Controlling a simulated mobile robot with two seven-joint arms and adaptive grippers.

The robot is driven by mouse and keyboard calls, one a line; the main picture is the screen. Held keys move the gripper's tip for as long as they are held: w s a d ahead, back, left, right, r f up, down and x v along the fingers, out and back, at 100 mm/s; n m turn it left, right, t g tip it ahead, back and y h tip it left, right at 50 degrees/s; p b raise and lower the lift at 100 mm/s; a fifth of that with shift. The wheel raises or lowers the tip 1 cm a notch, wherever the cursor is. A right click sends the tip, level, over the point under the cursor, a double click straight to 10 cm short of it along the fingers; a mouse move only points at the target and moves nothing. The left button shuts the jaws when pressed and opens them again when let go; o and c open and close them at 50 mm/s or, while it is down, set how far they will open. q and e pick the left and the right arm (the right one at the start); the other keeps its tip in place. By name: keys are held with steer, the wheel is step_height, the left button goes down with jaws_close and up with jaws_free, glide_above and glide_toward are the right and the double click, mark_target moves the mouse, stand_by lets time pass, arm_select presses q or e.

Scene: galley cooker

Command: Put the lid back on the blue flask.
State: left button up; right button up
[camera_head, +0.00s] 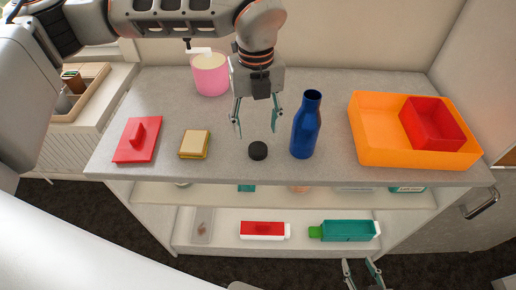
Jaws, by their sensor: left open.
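The blue flask (306,128) stands upright on the grey counter, right of centre, with its mouth uncovered. A small round black lid (258,151) lies on the counter near the front edge, left of the flask. My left gripper (256,130) points down above the lid, its fingers spread and empty, left of the flask. It appears apart from the lid. My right gripper (362,268) is low at the bottom edge, in front of the shelves, with its fingers apart and nothing seen between them.
An orange tray (378,153) with a red box (433,124) stands right of the flask. A yellow block (194,144), a red handled piece (137,140) and a pink pot (210,75) stand on the left. Shelves below hold a red-and-white item (263,230) and a green one (347,230).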

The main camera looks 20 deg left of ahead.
mark_target(258, 148)
arm_select(q)
steer(key=shift+f, duration=0.75)
steer(key=shift+s+d+f+p, duration=0.1)
steer(key=shift+f+p, duration=0.1)
steer(key=shift+f, duration=1.1)
steer(key=shift+d+f+p, duration=0.1)
steer(key=shift+f+p, duration=0.05)
steer(key=shift+f, duration=1.15)
steer(key=c, duration=0.8)
